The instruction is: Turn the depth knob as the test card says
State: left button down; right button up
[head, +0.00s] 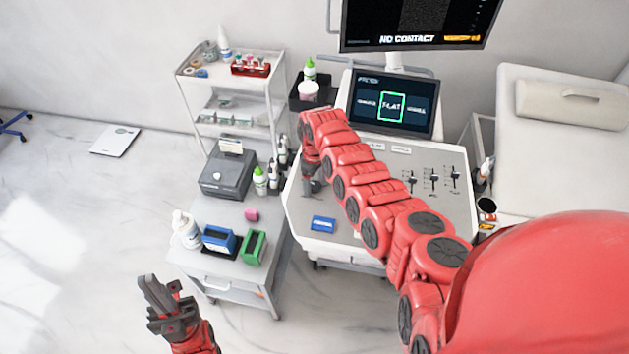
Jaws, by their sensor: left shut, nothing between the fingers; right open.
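The console (290,205) is a pale panel with a tilted touch screen (372,120) at its back; a green frame marks the screen's middle tile, whose lettering is too small to read surely. My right gripper (312,184) points down over the console's left part. It is open, with its fingers largely hidden by my arm. A dark round shape is at its tips; I cannot tell whether it is the depth knob or part of my gripper. No test card can be surely identified. My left gripper (160,304) is shut and empty, low in front of the side cart.
A blue block (323,224) lies on the console's front left; sliders (433,180) are at its right. The upper monitor (415,38) reads "NO CONTACT". The side cart (205,264) carries bottles, a printer (228,172) and blue and green holders. A couch (570,130) stands right.

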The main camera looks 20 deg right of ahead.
grip_shut()
dwell(0.5)
